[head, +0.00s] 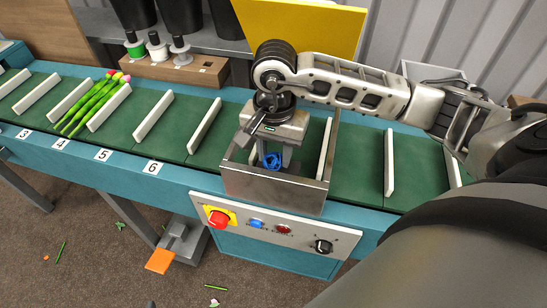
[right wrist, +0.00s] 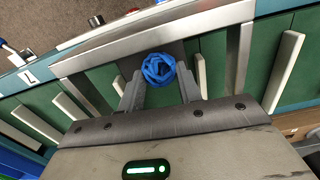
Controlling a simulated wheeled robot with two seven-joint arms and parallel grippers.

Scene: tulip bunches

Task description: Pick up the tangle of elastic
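The tangle of elastic (head: 272,160) is a small bright blue looped bundle inside the metal frame that spans the green conveyor belt. It also shows in the right wrist view (right wrist: 158,69), at the fingertips. My right gripper (head: 274,158) points down into the frame, with its fingers apart on either side of the tangle. In the right wrist view my right gripper (right wrist: 160,78) shows a slight gap beside the tangle; no firm grip is visible. The surface directly under the tangle is partly hidden. My left gripper is not in view.
The metal frame's walls (head: 272,192) stand close around the gripper. White dividers (head: 154,116) cross the belt, with a tulip bunch (head: 93,104) at the left. A control panel (head: 270,228) with buttons is at the front. A yellow panel (head: 300,28) rises behind.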

